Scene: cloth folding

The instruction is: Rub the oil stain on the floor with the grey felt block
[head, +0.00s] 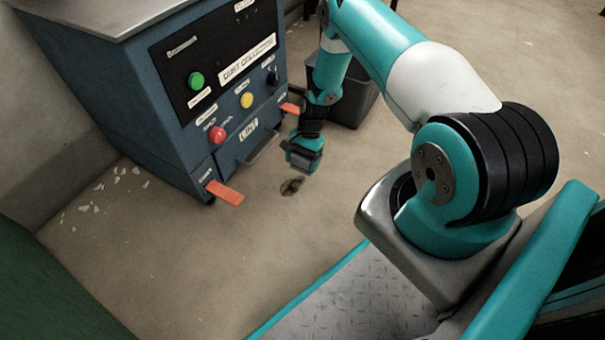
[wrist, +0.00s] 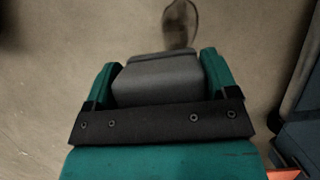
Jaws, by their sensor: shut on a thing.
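My gripper (wrist: 160,84) is shut on the grey felt block (wrist: 157,77), which sits between its two teal fingers in the wrist view. In the head view my gripper (head: 305,155) hangs low over the floor in front of the blue cabinet, and the block shows only as a small dark grey shape. The oil stain (head: 291,186) is a small dark patch on the floor, just below and left of my gripper. It also shows in the wrist view (wrist: 180,22), beyond the block's far edge. The block appears apart from the stain.
A blue dust collector cabinet (head: 190,125) with buttons and a drawer stands at the left. Orange tabs (head: 225,192) stick out near its base. A dark bin (head: 352,95) stands behind my arm. White flakes (head: 98,187) lie on the floor at the left. Floor around the stain is clear.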

